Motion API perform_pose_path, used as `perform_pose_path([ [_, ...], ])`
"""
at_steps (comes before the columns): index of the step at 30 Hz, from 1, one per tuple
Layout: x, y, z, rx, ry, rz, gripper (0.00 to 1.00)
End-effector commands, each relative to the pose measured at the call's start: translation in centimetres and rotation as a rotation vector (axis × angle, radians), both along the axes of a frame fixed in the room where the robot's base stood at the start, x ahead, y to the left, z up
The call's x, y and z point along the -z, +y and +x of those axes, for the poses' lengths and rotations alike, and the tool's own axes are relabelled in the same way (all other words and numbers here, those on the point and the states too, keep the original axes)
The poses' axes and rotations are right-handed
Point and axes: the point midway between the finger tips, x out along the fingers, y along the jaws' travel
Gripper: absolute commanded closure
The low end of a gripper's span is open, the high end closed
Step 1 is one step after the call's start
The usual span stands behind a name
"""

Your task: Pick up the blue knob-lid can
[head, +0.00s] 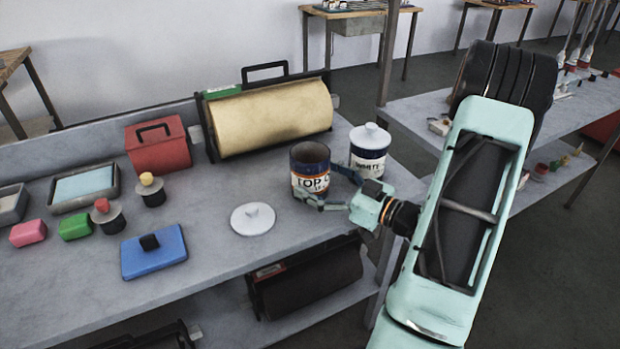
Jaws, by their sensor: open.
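A dark blue can (309,157) with a white label reading "TOP" stands upright and open-topped on the grey table. A round white knob lid (252,219) lies flat on the table to its left front. A second can (368,160), labelled "WHITE" with dark blue on its body, stands behind to the right and wears a white knob lid. I cannot tell for certain which can the task names. My gripper (326,187) is open at the right side of the "TOP" can. One finger reaches across its lower front, the other shows at its right edge; contact is unclear.
A gold roll (270,117) in a dark holder stands behind the cans. A red box (158,147), a blue block with a black knob (153,255) and small stamps stand left. The table's front edge is near the lid. Some bare tabletop lies left of the "TOP" can.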

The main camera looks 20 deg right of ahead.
Motion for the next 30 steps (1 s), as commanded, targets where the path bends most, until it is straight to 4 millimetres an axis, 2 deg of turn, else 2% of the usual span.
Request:
perform_pose_path([
  [9, -0.02, 0.29, 0.64, 0.002, 0.000, 0.000, 0.17],
  [25, -0.01, 0.29, 0.60, 0.002, 0.000, 0.001, 0.75],
  [30, -0.12, 0.29, 0.63, 0.001, -0.002, 0.001, 0.77],
])
